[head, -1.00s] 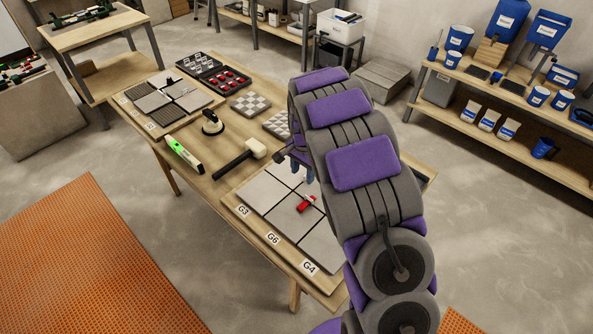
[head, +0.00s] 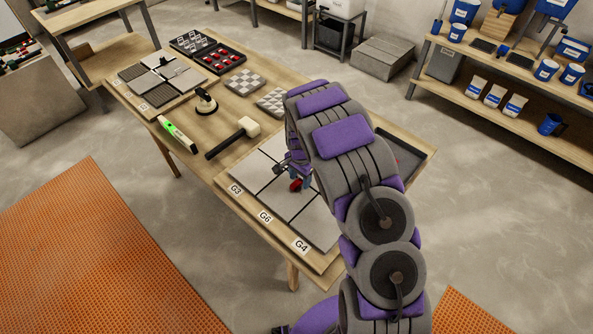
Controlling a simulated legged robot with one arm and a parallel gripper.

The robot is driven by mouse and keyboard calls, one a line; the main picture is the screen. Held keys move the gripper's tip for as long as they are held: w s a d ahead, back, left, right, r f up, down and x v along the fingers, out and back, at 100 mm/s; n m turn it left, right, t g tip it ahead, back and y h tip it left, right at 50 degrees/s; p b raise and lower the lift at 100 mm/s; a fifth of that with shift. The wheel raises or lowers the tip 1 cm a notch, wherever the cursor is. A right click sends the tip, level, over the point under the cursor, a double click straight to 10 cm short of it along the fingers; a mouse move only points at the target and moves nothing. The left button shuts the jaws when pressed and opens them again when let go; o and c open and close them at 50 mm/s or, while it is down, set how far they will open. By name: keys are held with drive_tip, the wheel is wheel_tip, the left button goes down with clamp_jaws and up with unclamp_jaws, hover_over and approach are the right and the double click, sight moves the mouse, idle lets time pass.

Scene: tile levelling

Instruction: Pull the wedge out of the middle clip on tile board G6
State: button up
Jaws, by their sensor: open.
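Tile board G6 (head: 283,204) lies on the table between the boards labelled G3 and G4, with light grey tiles and dark joints. The red wedge (head: 295,185) shows as a small red patch near the middle of the board, partly covered by my gripper. The clip under it is too small and hidden to make out. My gripper (head: 300,181) is open and points down right at the wedge. I cannot tell whether the wedge is between the fingers or just beside them.
A mallet (head: 233,138), a green level (head: 178,134) and a suction cup (head: 205,101) lie left of the boards. A tray of red wedges (head: 215,56) and a clip tray (head: 190,40) stand at the back. A dark tray (head: 408,158) is right, partly behind my arm.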

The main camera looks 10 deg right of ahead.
sight(293, 184)
drive_tip(key=shift+f, duration=0.55)
drive_tip(key=shift+a+f, duration=0.2)
drive_tip(key=shift+a, duration=0.6)
drive_tip(key=shift+a+f, duration=0.2)
drive_tip(key=shift+a, duration=0.55)
drive_tip(key=shift+d, duration=0.85)
drive_tip(key=shift+c, duration=1.2)
drive_tip(key=shift+d, duration=0.45)
drive_tip(key=c, duration=0.3)
drive_tip(key=shift+a, duration=0.8)
clamp_jaws()
drive_tip(key=shift+c, duration=0.4)
unclamp_jaws()
drive_tip(key=shift+a, duration=0.2)
drive_tip(key=shift+c, duration=0.8)
drive_tip(key=shift+d, duration=0.1)
drive_tip(key=shift+c, duration=0.7)
drive_tip(key=shift+d, duration=0.6)
clamp_jaws()
